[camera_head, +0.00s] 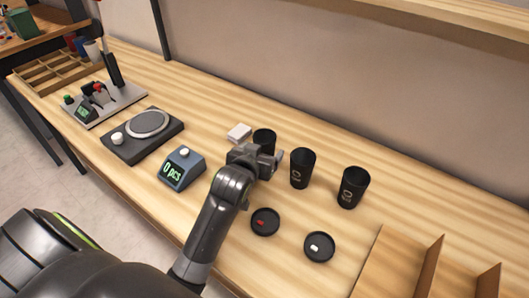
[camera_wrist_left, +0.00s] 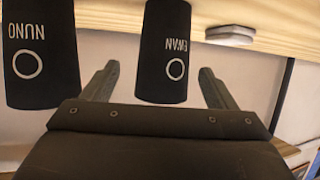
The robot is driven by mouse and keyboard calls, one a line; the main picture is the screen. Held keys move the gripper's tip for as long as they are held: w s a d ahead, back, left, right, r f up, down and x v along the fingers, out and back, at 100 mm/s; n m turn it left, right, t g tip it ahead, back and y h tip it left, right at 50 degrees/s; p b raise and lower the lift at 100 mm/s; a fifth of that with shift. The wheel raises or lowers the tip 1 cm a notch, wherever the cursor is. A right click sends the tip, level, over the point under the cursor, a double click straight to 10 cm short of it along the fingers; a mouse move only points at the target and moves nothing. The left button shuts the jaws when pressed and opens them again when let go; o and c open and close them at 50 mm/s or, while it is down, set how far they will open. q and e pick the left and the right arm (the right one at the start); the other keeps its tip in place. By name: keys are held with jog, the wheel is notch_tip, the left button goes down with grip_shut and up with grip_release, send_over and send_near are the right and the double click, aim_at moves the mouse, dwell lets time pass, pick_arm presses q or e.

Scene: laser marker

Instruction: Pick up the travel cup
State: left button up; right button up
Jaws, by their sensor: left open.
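Three black travel cups stand upright in a row on the wooden table. The leftmost cup (camera_head: 264,135) is partly hidden behind my left gripper (camera_head: 260,154). The middle cup (camera_head: 302,168) and the right cup (camera_head: 352,187) stand clear of it. In the left wrist view, a cup marked EWAN (camera_wrist_left: 165,55) appears between the fingers of my open left gripper (camera_wrist_left: 160,70), with a gap on each side. A cup marked NUNO (camera_wrist_left: 40,60) is outside the fingers at the left. My right gripper is not in view.
Two round black lids, one with a red mark (camera_head: 265,221) and one with a white mark (camera_head: 319,246), lie in front of the cups. A white block (camera_head: 239,132) is beside the leftmost cup. A counter display (camera_head: 181,168), scale (camera_head: 143,135) and wooden bin (camera_head: 400,262) flank them.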

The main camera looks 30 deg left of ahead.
aim_at(266, 137)
pick_arm(q)
jog(key=x, duration=0.4)
jog(key=shift+a+f, duration=0.2)
jog(key=shift+f, duration=0.1)
jog(key=c, duration=0.7)
